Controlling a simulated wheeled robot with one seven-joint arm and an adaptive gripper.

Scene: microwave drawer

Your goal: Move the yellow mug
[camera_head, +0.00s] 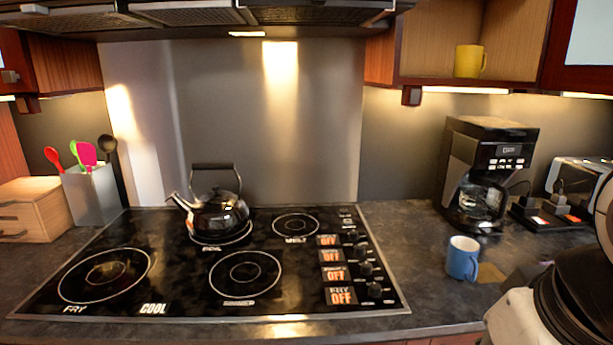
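The yellow mug (468,61) stands upright in the open cabinet (513,46) at the upper right. Its handle points right. It sits near the front of the cabinet floor, with clear space around it. My arm shows at the lower right edge, below and to the right of the mug, well apart from it. My gripper is outside the picture, so its state does not show.
A blue mug (462,258) stands on the counter in front of the coffee maker (490,160). A black kettle (213,214) sits on the stovetop (183,283). The range hood (290,14) hangs above. A utensil holder (92,192) and wooden box (33,208) stand left.

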